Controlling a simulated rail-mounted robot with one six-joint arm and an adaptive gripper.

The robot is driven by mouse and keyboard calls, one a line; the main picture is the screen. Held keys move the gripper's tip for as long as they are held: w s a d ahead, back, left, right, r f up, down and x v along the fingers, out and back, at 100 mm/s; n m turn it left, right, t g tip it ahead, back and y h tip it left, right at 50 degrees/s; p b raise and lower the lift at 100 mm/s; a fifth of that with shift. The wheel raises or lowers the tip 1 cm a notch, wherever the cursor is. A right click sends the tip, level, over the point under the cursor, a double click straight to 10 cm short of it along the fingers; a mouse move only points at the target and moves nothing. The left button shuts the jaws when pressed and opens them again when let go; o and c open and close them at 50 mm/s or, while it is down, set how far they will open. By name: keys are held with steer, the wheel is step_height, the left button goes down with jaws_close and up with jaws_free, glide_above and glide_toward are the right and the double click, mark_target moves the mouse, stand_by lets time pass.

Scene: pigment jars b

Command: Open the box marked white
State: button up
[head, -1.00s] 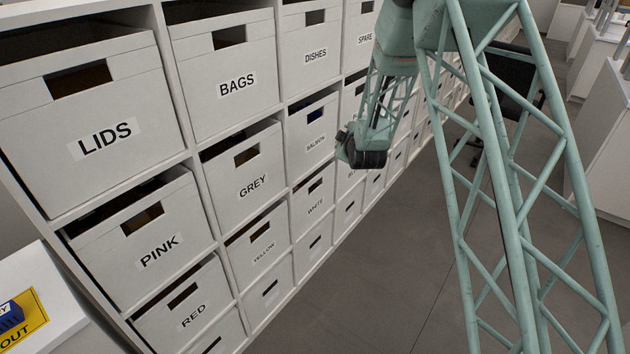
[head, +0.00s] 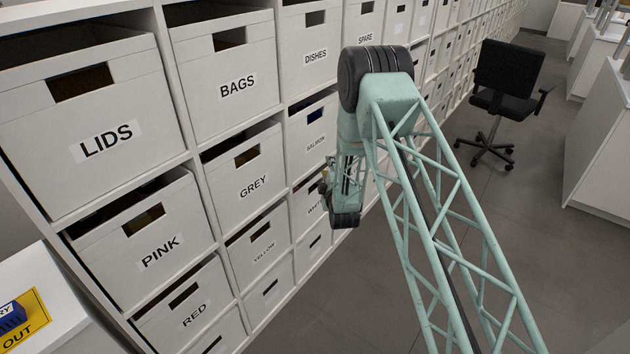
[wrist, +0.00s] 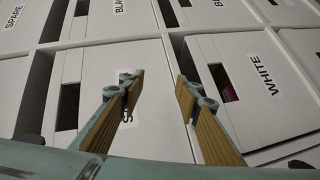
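The box marked white (head: 304,222) sits in the middle row of the shelving in the head view, closed in its cubby, its right part hidden behind my gripper. In the wrist view the white box (wrist: 263,105) is on the right, its label running sideways and a dark handle slot to the left of the label. My gripper (wrist: 160,84) is open and empty, its two fingers apart in front of the salmon box, left of the white box's slot. In the head view my gripper (head: 328,188) is partly hidden by its own wrist.
The salmon box (wrist: 95,130) is behind the fingers. The grey box (head: 250,165) and yellow box (head: 262,255) are left of the white one. An office chair (head: 500,90) stands on the open floor, with white counters (head: 600,150) at the right.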

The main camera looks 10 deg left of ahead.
mark_target(315, 180)
steer(key=s+a+f+n+t, duration=0.1)
steer(key=s+f, duration=0.1)
steer(key=f, duration=0.4)
steer(key=s+a+f+n+y, duration=0.1)
steer(key=s+a+f+n, duration=0.1)
steer(key=f, duration=0.5)
steer(key=shift+s+t+p, duration=0.3)
steer(key=shift+s+t, duration=0.1)
steer(key=shift+s, duration=0.15)
steer(key=shift+w, duration=0.1)
steer(key=shift+b+x, duration=1.15)
steer(key=shift+x, duration=5.6)
steer(key=shift+d, duration=0.1)
jaws_close()
